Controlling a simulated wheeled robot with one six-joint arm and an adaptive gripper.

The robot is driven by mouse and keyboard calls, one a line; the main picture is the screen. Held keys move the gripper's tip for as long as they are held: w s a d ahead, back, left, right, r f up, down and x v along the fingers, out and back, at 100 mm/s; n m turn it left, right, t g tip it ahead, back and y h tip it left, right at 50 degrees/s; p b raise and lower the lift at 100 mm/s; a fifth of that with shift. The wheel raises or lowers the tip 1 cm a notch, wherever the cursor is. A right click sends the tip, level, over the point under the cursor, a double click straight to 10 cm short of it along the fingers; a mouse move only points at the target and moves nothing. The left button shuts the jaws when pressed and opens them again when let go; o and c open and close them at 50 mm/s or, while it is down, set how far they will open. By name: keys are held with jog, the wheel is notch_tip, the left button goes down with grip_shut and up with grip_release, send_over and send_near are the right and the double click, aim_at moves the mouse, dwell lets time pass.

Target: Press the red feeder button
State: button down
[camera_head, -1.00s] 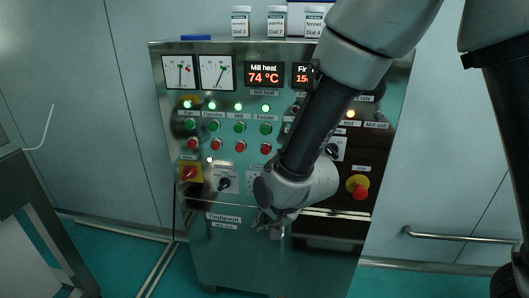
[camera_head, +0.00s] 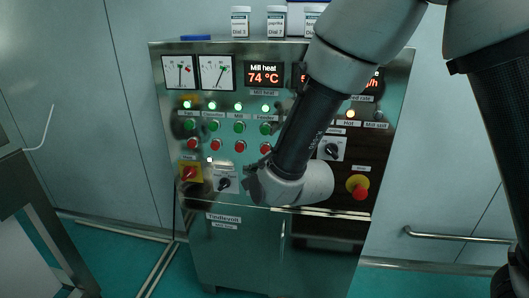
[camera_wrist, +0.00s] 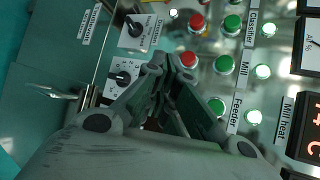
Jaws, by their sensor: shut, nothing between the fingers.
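The red feeder button (camera_head: 265,148) is the rightmost of the row of red buttons on the steel control panel in the head view, under the green feeder button (camera_head: 265,128). In the wrist view the green feeder button (camera_wrist: 216,105) shows beside the Feeder label, right of the fingers. The red feeder button is not seen there; the fingers appear to hide its place. My gripper (camera_wrist: 168,64) is shut and empty, pointing at the panel. In the head view it is mostly hidden by my wrist, just below and left of the red feeder button. Contact cannot be told.
The red mill button (camera_wrist: 188,59) lies close to the fingertips in the wrist view. Rotary switches (camera_wrist: 122,77) are to the left. A red emergency stop (camera_head: 360,187) on yellow sits right of my wrist. Jars (camera_head: 276,22) stand on top of the cabinet.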

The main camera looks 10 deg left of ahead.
jog(key=w, duration=0.8)
jog(key=shift+w, duration=0.2)
dwell(1.2)
jog(key=shift+w, duration=0.3)
jog(key=shift+w, duration=0.5)
dwell(0.7)
jog(key=shift+s, duration=0.95)
jog(key=shift+s, duration=2.5)
